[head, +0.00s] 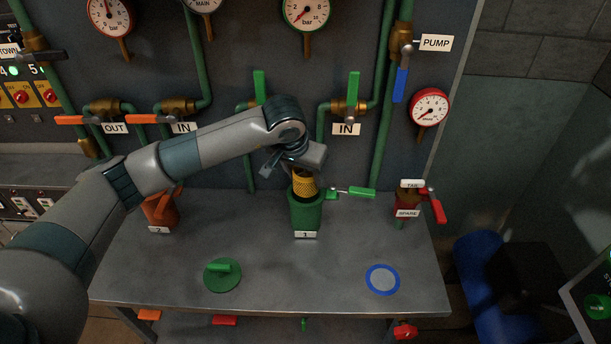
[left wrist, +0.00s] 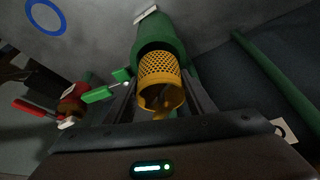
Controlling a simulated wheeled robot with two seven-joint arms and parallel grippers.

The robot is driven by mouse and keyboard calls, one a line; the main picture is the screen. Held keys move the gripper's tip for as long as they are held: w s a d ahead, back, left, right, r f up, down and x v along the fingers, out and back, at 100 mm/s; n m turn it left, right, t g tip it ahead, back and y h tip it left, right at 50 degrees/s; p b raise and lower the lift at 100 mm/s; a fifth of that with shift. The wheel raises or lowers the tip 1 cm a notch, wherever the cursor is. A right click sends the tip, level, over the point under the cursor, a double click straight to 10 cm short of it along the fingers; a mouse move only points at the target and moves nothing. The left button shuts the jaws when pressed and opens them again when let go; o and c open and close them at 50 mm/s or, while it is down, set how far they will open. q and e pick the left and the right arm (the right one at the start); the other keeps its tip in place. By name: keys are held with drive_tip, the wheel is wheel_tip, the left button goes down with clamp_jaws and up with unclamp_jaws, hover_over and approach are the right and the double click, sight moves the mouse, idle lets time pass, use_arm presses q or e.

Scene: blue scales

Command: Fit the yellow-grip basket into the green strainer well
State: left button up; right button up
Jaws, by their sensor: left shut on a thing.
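The yellow basket (head: 305,184) is a perforated cylinder at the mouth of the green strainer well (head: 306,217), marked 1. In the left wrist view the basket (left wrist: 160,80) lines up with the opening of the well (left wrist: 160,35), its far end at or just inside the rim, with much of its mesh showing outside. My left gripper (head: 294,170) is above the well, shut on the basket's grip; in the left wrist view its fingers lie either side of the basket. How deep the basket sits is hard to tell. My right gripper is not in view.
A green lid with handle (head: 222,274) and a blue ring (head: 383,280) lie on the grey bench (head: 300,280). An orange well (head: 160,210), marked 2, stands left; a red spare (head: 407,211) stands right. A green-handled valve (head: 355,192) sticks out right of the green well. Pipes rise behind.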

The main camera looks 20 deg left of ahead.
use_arm(q)
drive_tip(key=shift+b, duration=0.3)
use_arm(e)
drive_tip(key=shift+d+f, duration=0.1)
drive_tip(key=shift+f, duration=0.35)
use_arm(q)
drive_tip(key=shift+b, duration=0.55)
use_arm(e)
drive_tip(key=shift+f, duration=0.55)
use_arm(q)
drive_tip(key=shift+b, duration=0.6)
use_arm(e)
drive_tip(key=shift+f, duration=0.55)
use_arm(q)
drive_tip(key=shift+f, duration=0.15)
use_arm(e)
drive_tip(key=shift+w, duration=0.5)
use_arm(q)
drive_tip(key=shift+f, duration=0.15)
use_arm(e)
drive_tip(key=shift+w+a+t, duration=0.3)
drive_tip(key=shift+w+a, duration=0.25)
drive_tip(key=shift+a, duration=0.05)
use_arm(q)
drive_tip(key=shift+b, duration=0.3)
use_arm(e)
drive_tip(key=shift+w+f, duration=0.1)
